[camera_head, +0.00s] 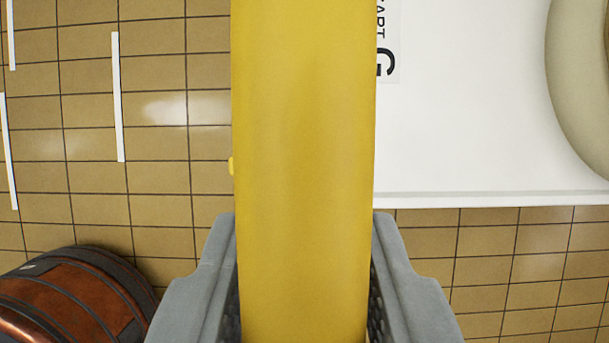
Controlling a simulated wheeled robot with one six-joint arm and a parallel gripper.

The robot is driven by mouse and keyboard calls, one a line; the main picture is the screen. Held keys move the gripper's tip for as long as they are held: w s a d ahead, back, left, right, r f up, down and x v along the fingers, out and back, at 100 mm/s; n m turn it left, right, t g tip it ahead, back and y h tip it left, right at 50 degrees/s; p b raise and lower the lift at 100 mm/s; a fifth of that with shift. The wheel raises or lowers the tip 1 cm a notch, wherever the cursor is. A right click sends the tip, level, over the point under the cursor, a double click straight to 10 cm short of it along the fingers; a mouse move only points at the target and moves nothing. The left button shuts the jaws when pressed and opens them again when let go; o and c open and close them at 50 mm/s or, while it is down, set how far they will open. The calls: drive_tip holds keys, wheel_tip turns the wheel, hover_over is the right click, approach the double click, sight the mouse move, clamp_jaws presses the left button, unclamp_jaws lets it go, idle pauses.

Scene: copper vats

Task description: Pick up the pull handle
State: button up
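A long, smooth yellow bar (304,110), which I take to be the pull handle, runs from the top edge to the bottom edge of the view. It lies between the two grey fingers of my gripper (304,225). The fingers press close against its left and right sides, with no clear gap. Dark ribbed pads show along the inner side of both fingers. Both ends of the bar are out of view, so I cannot see what it is joined to.
A copper-brown vat (70,300) with dark bands stands at the lower left. A white panel (470,140) with black lettering fills the upper right. A beige rounded rim (572,90) shows at the right edge. Tan floor tiles (155,110) with white strips lie at the left.

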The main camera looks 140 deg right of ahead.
clamp_jaws()
drive_tip(key=shift+r, duration=0.15)
wheel_tip(320, 180, up, 20)
drive_tip(key=shift+r, duration=0.15)
idle(0.8)
idle(0.3)
